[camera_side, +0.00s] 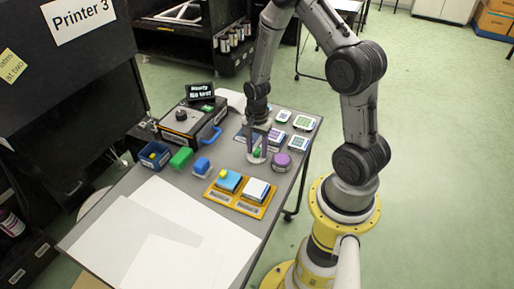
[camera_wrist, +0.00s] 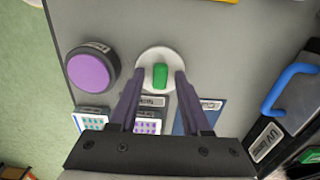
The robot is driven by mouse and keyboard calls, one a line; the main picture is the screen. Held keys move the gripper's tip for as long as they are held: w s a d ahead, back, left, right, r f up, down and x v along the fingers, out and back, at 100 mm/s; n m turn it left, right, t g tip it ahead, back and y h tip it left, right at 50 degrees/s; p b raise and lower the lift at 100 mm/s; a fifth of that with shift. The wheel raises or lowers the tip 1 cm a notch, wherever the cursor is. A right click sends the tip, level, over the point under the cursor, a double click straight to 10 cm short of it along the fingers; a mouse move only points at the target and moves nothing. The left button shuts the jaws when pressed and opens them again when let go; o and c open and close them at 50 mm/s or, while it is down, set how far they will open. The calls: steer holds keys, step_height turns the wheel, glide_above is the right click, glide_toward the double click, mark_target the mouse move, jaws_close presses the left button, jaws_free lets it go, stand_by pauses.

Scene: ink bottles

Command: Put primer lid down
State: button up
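A round white lid with a green grip (camera_wrist: 160,76) is between the fingertips of my gripper (camera_wrist: 159,82) in the wrist view. The two fingers stand apart, one on each side of the green grip, with visible gaps to it. In the side view the green grip (camera_side: 257,153) shows at the bottom of my gripper (camera_side: 258,147), low over the grey table. The white disc looks flat on or just above the table; which one I cannot tell. Which item is the primer is not labelled legibly.
A purple-topped round jar (camera_wrist: 92,72) stands beside the lid; it also shows in the side view (camera_side: 281,160). Small labelled boxes (camera_side: 299,142) stand behind. A yellow tray (camera_side: 238,205) with pads lies in front, and a black device with a blue handle (camera_side: 211,136) is left.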

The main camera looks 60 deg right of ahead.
mark_target(257, 151)
steer(key=shift+r, duration=0.15)
steer(key=s+a+r+n+t, duration=0.15)
steer(key=a+r+n, duration=0.25)
steer(key=r, duration=0.7)
steer(key=s+a+r+n+t, duration=0.1)
steer(key=s+a+r+n, duration=0.15)
steer(key=r, duration=0.95)
steer(key=s+a+r+n+t, duration=0.3)
steer(key=s+a+r+n, duration=0.2)
steer(key=s+a+n, duration=0.2)
steer(key=s+n, duration=0.2)
steer(key=n, duration=0.2)
steer(key=shift+a+r, duration=0.25)
steer(key=shift+r, duration=0.05)
